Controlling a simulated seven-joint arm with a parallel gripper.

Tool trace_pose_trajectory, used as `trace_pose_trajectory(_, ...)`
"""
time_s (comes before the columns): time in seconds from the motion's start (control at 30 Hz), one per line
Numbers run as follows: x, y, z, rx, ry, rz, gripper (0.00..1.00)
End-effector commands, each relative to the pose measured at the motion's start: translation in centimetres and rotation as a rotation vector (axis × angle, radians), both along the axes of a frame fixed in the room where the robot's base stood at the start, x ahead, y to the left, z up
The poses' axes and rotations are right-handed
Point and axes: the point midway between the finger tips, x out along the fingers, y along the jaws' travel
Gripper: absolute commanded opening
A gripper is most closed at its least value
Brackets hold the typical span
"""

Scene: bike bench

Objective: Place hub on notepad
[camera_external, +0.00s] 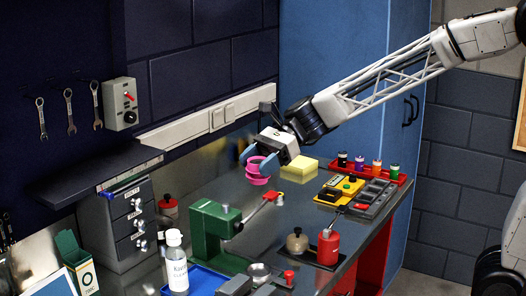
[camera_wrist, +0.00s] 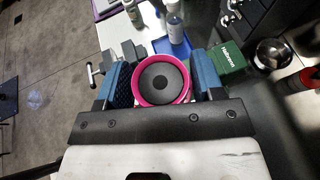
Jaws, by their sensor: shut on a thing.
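The hub (camera_external: 257,180) is a pink, spool-like part with two rims. In the wrist view the hub (camera_wrist: 162,84) shows a pink rim around a dark grey round face. My gripper (camera_external: 257,160) is shut on it, with a blue finger on each side, and holds it above the metal bench. The yellow block-like pad (camera_external: 299,169), which looks like the notepad, lies on the bench just right of and behind my gripper. The notepad is not visible in the wrist view.
A green vise (camera_external: 216,226) stands left of my gripper. A red tray (camera_external: 372,171) of small bottles and a yellow-black device (camera_external: 340,189) lie to the right. Bare bench lies below the hub.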

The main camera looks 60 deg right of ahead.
Motion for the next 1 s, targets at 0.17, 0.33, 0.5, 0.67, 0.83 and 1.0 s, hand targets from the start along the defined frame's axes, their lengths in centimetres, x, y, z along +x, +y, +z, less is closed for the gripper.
trace_pose_trajectory(0.17,2.1,-3.8,0.1,0.001,-0.001,-0.059,0.32)
trace_pose_trajectory(0.33,3.7,-7.3,0.1,0.001,-0.001,-0.113,0.32)
trace_pose_trajectory(0.5,5.2,-11.0,0.1,0.001,-0.001,-0.166,0.32)
trace_pose_trajectory(0.67,6.3,-14.6,0.1,0.001,-0.001,-0.216,0.32)
trace_pose_trajectory(0.83,7.3,-18.5,0.1,0.001,-0.001,-0.27,0.32)
trace_pose_trajectory(1.0,8.1,-22.5,0.2,0.0,-0.001,-0.324,0.32)
